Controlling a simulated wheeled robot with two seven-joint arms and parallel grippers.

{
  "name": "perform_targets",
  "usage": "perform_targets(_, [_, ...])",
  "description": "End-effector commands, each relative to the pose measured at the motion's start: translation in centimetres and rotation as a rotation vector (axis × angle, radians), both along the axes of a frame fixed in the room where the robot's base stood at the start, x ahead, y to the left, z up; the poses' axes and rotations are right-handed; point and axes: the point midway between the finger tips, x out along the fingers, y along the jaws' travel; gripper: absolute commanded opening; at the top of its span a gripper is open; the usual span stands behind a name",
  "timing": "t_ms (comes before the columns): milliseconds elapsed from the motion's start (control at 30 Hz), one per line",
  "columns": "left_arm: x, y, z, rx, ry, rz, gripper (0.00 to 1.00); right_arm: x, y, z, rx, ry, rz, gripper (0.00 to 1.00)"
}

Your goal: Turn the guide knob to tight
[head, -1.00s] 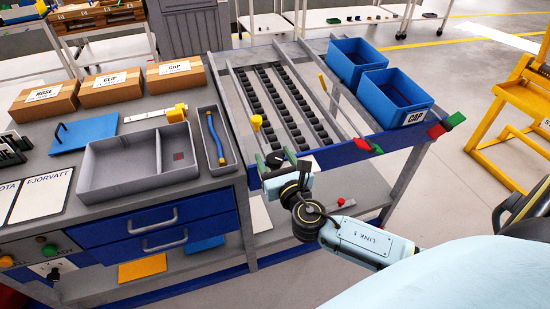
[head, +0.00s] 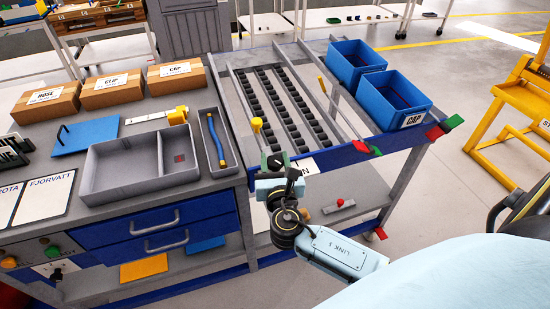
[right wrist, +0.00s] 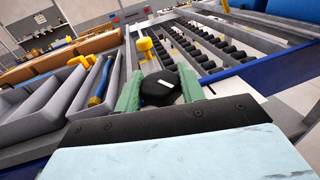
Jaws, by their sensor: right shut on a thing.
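The guide knob (right wrist: 160,88) is black with a white mark, on the front edge of the roller guide section. It shows in the right wrist view between the green fingers of my right gripper (right wrist: 158,92). The right gripper is shut on the knob. In the head view the right gripper (head: 276,162) is at the front rail, left of a white label (head: 304,167) that is partly covered. The knob is mostly hidden there by the gripper. The white mark lies diagonally in the right wrist view. My left gripper is not in view.
Behind the knob are black roller tracks (head: 292,106) and a yellow-topped lever (head: 257,125). A grey divided tray (head: 120,185) and a narrow tray with a blue hose (head: 215,140) lie to the left. Blue bins (head: 395,98) stand to the right.

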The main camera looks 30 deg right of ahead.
Motion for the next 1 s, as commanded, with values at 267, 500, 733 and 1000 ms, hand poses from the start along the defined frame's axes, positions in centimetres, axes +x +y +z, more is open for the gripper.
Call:
perform_targets(267, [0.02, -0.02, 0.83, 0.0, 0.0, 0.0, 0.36, 0.08, 0.21, 0.05, 0.024, -0.004, -0.243, 0.16])
perform_targets(500, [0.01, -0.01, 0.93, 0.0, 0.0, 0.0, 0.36, 0.06, 0.17, -0.01, 0.039, -0.008, -0.42, 0.16])
perform_targets(733, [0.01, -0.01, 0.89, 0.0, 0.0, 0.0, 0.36, 0.06, 0.1, 0.01, 0.047, -0.01, -0.53, 0.16])
perform_targets(1000, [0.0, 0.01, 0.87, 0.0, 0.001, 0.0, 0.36, 0.03, 0.05, 0.03, 0.051, -0.013, -0.583, 0.16])
